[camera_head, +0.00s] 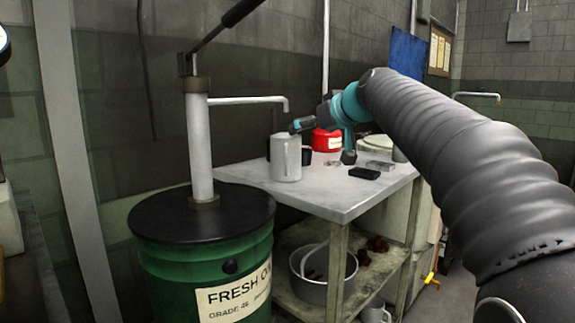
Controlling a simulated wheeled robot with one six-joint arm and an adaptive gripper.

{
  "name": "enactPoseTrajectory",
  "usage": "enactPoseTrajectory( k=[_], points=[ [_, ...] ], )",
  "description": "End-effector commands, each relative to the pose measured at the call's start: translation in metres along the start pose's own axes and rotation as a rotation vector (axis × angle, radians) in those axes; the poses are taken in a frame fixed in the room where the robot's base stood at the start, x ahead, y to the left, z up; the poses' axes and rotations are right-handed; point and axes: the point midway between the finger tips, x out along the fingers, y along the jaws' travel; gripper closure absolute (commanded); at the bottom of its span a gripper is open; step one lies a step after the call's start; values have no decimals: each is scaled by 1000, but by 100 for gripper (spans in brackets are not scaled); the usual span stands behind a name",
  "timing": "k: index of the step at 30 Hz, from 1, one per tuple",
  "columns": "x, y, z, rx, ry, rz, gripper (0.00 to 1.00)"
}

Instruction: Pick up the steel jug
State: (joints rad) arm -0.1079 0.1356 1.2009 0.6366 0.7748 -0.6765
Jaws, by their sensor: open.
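The steel jug (286,160), a pale grey cylinder, stands upright near the left corner of the bench top. My gripper (324,141) is open, just right of the jug in the picture. One dark fingertip points left near the jug's upper rim, and the other points down towards the bench top. I cannot tell whether the upper finger touches the jug.
A green oil drum (208,261) with a hand pump (200,140) stands left; its spout reaches above the jug. On the bench (310,197) are a red container (324,146) behind my gripper and a black block (364,173). A pot (318,290) sits on the lower shelf.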

Motion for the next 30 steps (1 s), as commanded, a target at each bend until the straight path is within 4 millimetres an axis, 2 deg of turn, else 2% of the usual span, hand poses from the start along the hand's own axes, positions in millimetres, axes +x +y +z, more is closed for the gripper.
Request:
enactPoseTrajectory(
  k=[6,12,20,30],
  points=[
    [38,0,0,1,-3,-2,0],
    [68,0,0,1,-2,0,0],
    [84,-1,-1,0,-2,0,0],
    [126,-3,-4,1,-2,1,0]
  ],
)
